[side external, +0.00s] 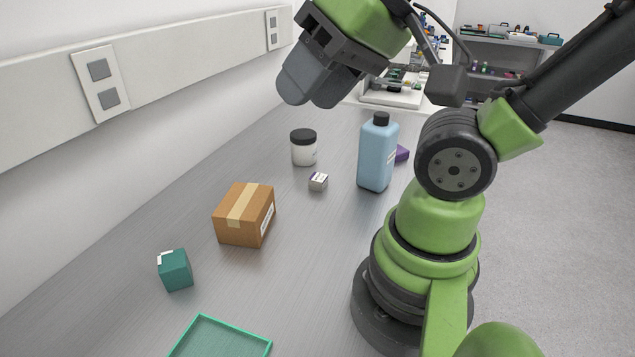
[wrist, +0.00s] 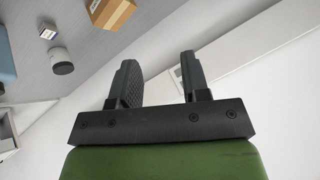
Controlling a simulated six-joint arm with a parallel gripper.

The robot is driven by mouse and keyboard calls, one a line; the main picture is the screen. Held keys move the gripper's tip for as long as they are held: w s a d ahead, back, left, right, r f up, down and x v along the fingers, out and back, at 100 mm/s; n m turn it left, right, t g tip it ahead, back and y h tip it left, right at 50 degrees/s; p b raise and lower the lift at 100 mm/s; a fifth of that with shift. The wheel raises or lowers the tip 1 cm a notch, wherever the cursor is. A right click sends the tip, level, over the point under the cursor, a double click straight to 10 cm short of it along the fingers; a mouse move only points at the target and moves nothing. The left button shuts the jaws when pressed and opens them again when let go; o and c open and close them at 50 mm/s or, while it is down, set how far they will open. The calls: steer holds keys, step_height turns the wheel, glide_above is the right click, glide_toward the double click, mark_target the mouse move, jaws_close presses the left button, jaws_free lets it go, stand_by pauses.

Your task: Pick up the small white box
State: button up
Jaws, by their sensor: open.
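The small white box (side external: 318,181) sits on the grey bench between the white jar and the blue bottle, with a dark marking on its top. In the wrist view the small white box (wrist: 48,31) shows near the top left, with a blue-and-white face. My gripper (side external: 308,92) is high above the bench, beyond the box and well apart from it. In the wrist view my gripper (wrist: 160,75) has its two dark fingers apart with nothing between them.
A white jar with a black lid (side external: 304,148), a blue bottle (side external: 376,155) and a cardboard box (side external: 244,214) stand around the small box. A teal box (side external: 175,271) and a green tray (side external: 206,318) are nearer. A purple item (side external: 402,153) is partly hidden behind the bottle.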

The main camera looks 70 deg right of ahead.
stand_by(0.3)
steer(key=o, duration=0.5)
